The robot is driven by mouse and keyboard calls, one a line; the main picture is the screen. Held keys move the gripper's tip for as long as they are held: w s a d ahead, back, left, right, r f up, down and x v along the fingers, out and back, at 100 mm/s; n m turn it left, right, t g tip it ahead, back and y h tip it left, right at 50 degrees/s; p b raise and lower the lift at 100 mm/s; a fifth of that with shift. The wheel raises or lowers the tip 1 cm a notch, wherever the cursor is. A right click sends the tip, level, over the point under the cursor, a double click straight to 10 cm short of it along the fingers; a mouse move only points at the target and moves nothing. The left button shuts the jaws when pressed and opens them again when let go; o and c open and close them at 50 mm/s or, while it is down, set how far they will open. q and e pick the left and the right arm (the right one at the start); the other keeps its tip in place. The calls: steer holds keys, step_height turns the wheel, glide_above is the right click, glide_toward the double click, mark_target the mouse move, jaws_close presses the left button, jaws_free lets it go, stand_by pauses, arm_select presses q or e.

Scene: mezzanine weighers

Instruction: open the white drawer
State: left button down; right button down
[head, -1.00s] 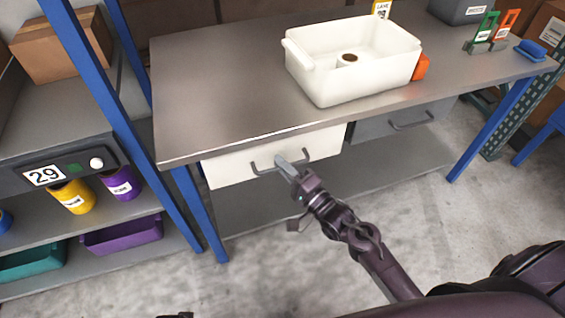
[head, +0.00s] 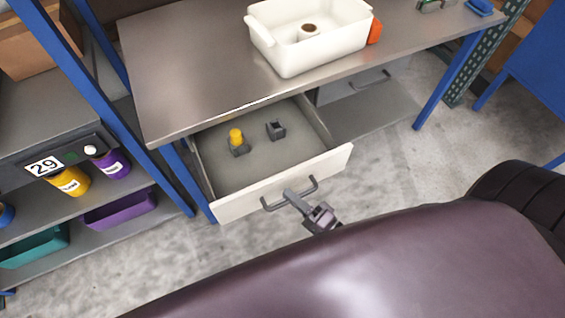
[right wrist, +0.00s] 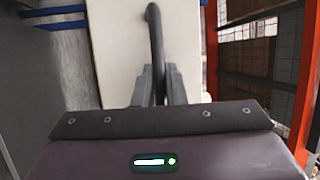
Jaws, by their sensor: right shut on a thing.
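The white drawer (head: 243,203) is pulled far out from under the grey workbench in the head view. Its inside shows a yellow-topped item (head: 236,138) and a small dark grey holder (head: 275,130). My right gripper (head: 294,197) is shut on the dark bar handle (head: 313,187) at the drawer's front. In the right wrist view the handle (right wrist: 155,35) runs between the two fingers (right wrist: 158,88), against the white front. My left gripper is not in view.
A white bin (head: 310,60) with a brown roll in it stands on the workbench (head: 190,60). A shelf with yellow and purple cups (head: 70,181) stands at left. Bare floor lies in front.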

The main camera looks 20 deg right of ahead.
steer(key=shift+s+d+p, duration=0.1)
steer(key=shift+s+p, duration=0.3)
steer(key=shift+s, duration=1.3)
steer(key=c, duration=1.8)
jaws_free()
steer(key=b+v, duration=0.1)
steer(key=v, duration=0.7)
